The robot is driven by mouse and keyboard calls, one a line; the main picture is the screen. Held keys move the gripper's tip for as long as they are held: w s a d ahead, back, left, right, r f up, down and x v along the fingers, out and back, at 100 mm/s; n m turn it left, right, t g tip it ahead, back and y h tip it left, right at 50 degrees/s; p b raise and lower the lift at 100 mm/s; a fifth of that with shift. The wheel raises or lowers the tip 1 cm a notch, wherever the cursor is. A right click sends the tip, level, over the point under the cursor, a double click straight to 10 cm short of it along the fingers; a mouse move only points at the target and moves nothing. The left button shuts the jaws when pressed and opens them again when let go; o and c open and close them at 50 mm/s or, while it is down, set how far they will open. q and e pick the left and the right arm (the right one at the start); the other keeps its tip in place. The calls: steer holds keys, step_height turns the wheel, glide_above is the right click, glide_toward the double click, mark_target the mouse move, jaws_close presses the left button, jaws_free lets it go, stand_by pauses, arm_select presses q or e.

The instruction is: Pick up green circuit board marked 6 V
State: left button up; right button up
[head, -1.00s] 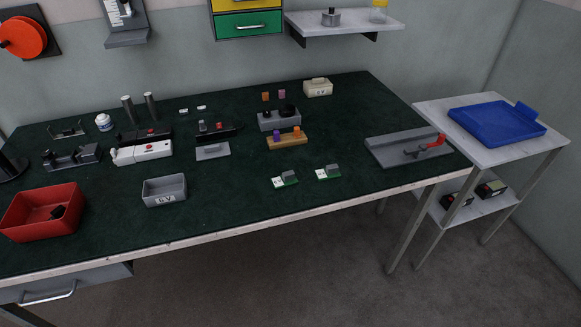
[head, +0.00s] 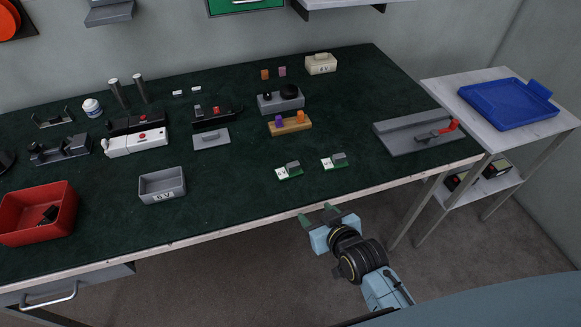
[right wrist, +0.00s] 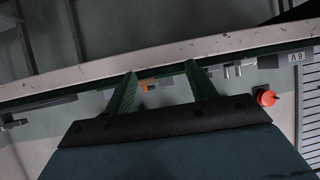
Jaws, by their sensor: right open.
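Two green circuit boards, each with a white label and a grey block, lie near the front edge of the dark green bench top in the head view. One is the left board (head: 288,171) and the other is the right board (head: 334,161). Their label writing is too small to read. My right gripper (head: 318,215) is open and empty, in front of the bench edge and below the boards in the picture. Its two green fingers also show in the right wrist view (right wrist: 160,85), with the pale bench edge beyond them. My left gripper is not in view.
A grey bin marked 6 V (head: 162,185) and a red bin (head: 38,213) stand to the left. A wooden block (head: 290,125) and a grey fixture (head: 281,101) stand behind the boards. A grey plate with a red-handled clamp (head: 420,132) lies right. A blue tray (head: 508,103) sits on the side table.

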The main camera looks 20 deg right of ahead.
steer(key=t, duration=0.2)
glide_toward(294, 166)
steer(key=x, duration=0.3)
steer(key=shift+d+f+b, duration=0.1)
steer(key=shift+d+b, duration=0.15)
steer(key=shift+b, duration=0.15)
steer(key=shift+b+x, duration=0.45)
steer(key=shift+x, duration=2.65)
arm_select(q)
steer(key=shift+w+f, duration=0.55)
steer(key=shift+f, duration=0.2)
arm_select(e)
steer(key=shift+a, duration=0.2)
steer(key=shift+c, duration=0.3)
steer(key=c, duration=1)
